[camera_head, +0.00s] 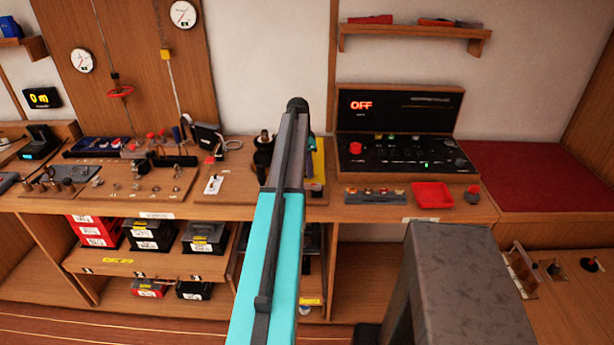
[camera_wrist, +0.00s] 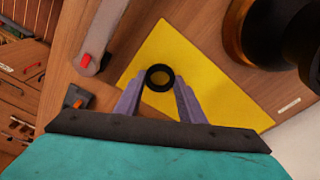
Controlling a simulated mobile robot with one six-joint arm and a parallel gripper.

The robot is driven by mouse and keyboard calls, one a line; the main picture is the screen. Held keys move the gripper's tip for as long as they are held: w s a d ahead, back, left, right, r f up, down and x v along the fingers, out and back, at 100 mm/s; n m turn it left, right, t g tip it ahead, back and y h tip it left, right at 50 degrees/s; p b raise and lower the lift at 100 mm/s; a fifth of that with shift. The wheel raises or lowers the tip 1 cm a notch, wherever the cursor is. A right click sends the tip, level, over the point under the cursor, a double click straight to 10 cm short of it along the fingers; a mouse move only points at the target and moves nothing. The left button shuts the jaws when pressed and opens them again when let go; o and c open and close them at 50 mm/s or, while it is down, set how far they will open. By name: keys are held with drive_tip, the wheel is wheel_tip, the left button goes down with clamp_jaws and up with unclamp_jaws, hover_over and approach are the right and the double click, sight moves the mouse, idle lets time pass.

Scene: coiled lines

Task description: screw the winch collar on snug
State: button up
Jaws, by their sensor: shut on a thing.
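In the wrist view my gripper (camera_wrist: 159,86) is shut on a small black ring (camera_wrist: 149,78), which looks like the winch collar. Its two grey-purple fingers grip the ring from either side. The ring is over a yellow mat (camera_wrist: 205,85); its height above the mat is unclear. A large dark, brass-coloured round body (camera_wrist: 248,35), perhaps the winch, stands at the upper right, apart from the ring. No thread is visible under the ring. In the head view my arm hides the gripper and ring; part of the yellow mat (camera_head: 319,165) shows beside it.
In the wrist view a grey lever with a red part (camera_wrist: 97,42) lies left of the fingers. In the head view a control panel reading OFF (camera_head: 400,130) and a red tray (camera_head: 433,195) stand right of my arm. Small parts on a board (camera_head: 120,185) lie left.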

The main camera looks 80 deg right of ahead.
drive_tip(key=shift+r, duration=0.15)
drive_tip(key=shift+r+p, duration=0.55)
drive_tip(key=shift+r, duration=0.45)
drive_tip(key=shift+w, duration=0.1)
